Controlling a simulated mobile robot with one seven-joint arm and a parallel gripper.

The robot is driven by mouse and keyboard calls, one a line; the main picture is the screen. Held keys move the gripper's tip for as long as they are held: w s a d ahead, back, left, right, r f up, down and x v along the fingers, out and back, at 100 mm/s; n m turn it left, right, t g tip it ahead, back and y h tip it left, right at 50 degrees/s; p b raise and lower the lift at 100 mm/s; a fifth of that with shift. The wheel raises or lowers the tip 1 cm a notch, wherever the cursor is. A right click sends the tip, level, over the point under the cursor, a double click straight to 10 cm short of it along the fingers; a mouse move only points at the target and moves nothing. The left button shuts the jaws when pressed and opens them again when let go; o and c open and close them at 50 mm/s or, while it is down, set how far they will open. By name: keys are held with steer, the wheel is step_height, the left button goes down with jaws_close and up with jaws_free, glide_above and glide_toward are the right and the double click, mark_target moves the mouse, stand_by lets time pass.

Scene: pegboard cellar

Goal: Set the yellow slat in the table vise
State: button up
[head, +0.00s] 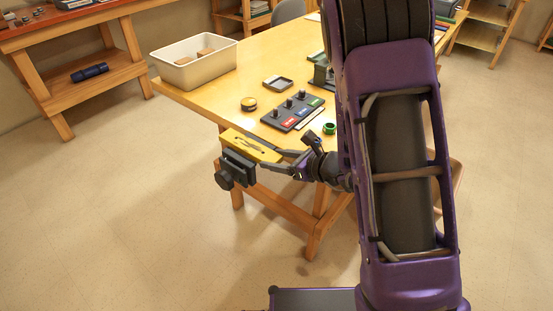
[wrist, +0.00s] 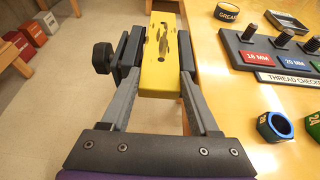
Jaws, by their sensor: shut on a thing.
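The yellow slat (head: 248,146) is a flat bar with slots and holes, at the near corner of the wooden table. The dark table vise (head: 240,168) is fixed at the table edge there, its black knob (head: 224,180) facing out. In the wrist view the slat (wrist: 160,62) lies lengthwise between the two dark vise jaws (wrist: 127,50). I cannot tell how deep it sits or whether the jaws press on it. My gripper (wrist: 162,82) is shut on the slat's near end, one finger on each side. It also shows in the head view (head: 274,160).
A thread checker block (head: 293,111) with pegs, a yellow-and-black round tin (head: 248,104), a small tray (head: 277,83) and a green nut (head: 329,128) lie on the table. A white bin (head: 195,62) stands at the far left corner. The floor before the table is clear.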

steer(key=shift+f, duration=0.15)
steer(key=o, duration=1.4)
steer(key=shift+o, duration=0.2)
steer(key=shift+r+p, duration=0.35)
steer(key=p+v, duration=0.1)
steer(key=v, duration=1.1)
steer(key=shift+r+p, duration=0.3)
steer(key=shift+r, duration=0.05)
